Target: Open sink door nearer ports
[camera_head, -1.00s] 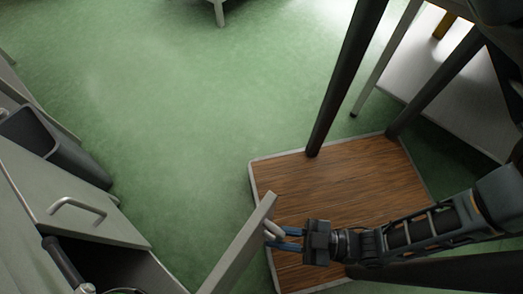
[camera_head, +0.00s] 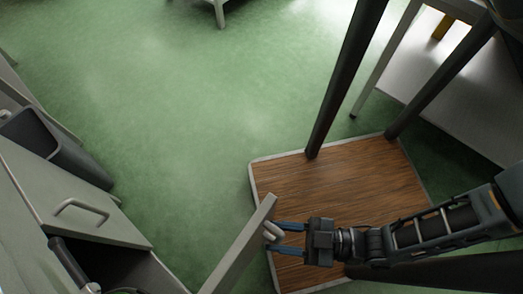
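The sink door (camera_head: 240,246) is a pale grey panel seen nearly edge-on at the bottom middle, standing swung well out from the cabinet. Its pale handle (camera_head: 273,232) is on the right side near the top end. My gripper (camera_head: 275,236) comes from the right with its two blue fingers spread apart, the tips right at the handle. I cannot tell whether a finger touches it. The dark cabinet opening (camera_head: 128,268) shows to the left of the door. A second door (camera_head: 103,227) with a bar handle (camera_head: 82,208) is shut.
A grey bin (camera_head: 55,150) stands by the cabinet at the left. A brown wooden board with a pale rim (camera_head: 345,190) lies under my gripper. Dark posts (camera_head: 345,80) and a white-legged table (camera_head: 390,55) are at the right. The green floor (camera_head: 180,110) is clear in the middle.

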